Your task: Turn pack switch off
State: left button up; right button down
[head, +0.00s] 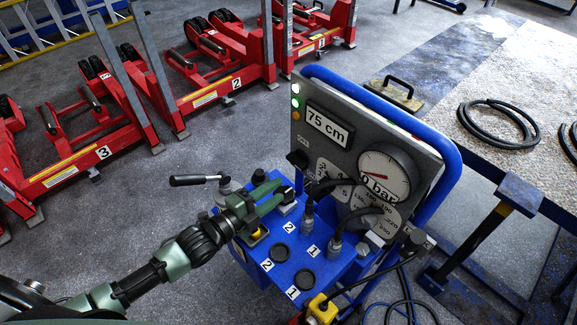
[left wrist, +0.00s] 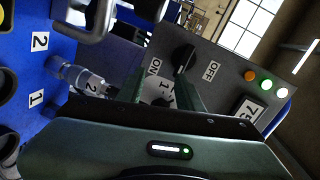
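The pack switch is a black knob on the grey panel, seen in the left wrist view (left wrist: 184,58) between an ON label (left wrist: 155,68) and an OFF label (left wrist: 212,70). In the head view the dark knob (head: 298,159) sits at the panel's lower left. I cannot tell clearly which label it points to. My left gripper (head: 281,191) is open and empty over the blue console top, a little short of the knob. In the left wrist view its green fingers (left wrist: 165,88) stand apart, with the knob beyond their tips. My right gripper is not in view.
The panel carries a 75 cm display (head: 328,126), a round gauge (head: 384,175) and lamps. Hose couplings (head: 308,222) and a black-handled lever (head: 190,180) stand close to my gripper. Red jacks (head: 215,95) stand behind, and a blue frame (head: 518,192) is at right.

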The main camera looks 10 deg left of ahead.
aim_at(293, 163)
pick_arm(q)
jog(key=w+m, duration=0.1)
jog(key=w, duration=0.1)
jog(key=w+d+r+m+h, duration=0.1)
jog(key=w, duration=0.2)
jog(key=w+d+r+m+t, duration=0.1)
jog(key=w, duration=0.1)
jog(key=shift+w+r+h+p, duration=0.1)
jog(key=shift+w+h+p, duration=0.2)
jog(key=shift+w, duration=0.05)
grip_shut()
